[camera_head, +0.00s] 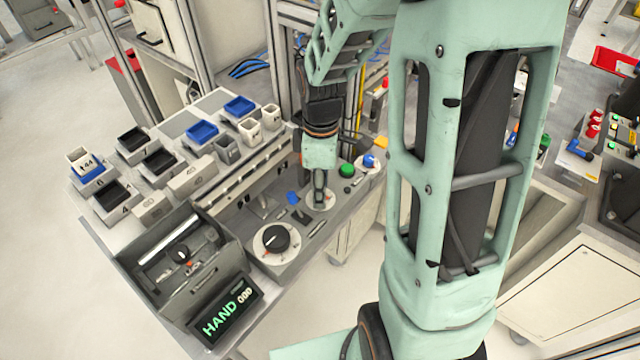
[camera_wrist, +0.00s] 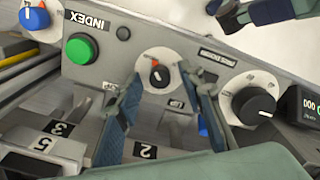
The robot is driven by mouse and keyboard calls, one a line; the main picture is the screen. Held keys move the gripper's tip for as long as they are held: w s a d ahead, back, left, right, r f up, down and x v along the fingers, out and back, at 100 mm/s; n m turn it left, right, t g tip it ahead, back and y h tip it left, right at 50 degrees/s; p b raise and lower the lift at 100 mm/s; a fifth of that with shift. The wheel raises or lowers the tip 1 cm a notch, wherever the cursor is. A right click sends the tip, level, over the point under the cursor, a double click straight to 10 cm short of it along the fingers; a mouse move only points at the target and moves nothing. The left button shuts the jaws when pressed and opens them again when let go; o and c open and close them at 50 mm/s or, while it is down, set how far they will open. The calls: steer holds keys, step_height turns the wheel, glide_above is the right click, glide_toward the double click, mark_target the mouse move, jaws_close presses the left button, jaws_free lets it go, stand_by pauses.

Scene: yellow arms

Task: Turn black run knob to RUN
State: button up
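A small black knob (camera_wrist: 159,76) with a red mark sits on a round white dial (camera_wrist: 158,58) in the wrist view. My gripper (camera_wrist: 162,84) is open, its two fingers on either side of this knob; contact cannot be told. In the head view my gripper (camera_head: 319,200) is lowered over the small white dial (camera_head: 328,204) and hides its knob. A larger black knob (camera_head: 275,238) with a white pointer line stands on another white dial; it also shows in the wrist view (camera_wrist: 254,105). The lettering around both dials is too small to read, so I cannot tell which is marked RUN.
A green button (camera_head: 346,170) and a blue knob (camera_head: 369,160) lie to the right on the panel. A blue lever (camera_head: 293,198) is close on the left. A display (camera_head: 227,311) reads HAND 000. Bins (camera_head: 202,132) stand behind on the bench.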

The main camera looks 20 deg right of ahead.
steer(key=shift+c, duration=0.6)
jaws_close()
steer(key=shift+m, duration=0.3)
steer(key=m+b, duration=0.1)
steer(key=m, duration=0.7)
steer(key=shift+m+b, duration=0.4)
steer(key=m, duration=0.4)
steer(key=shift+m, duration=2.2)
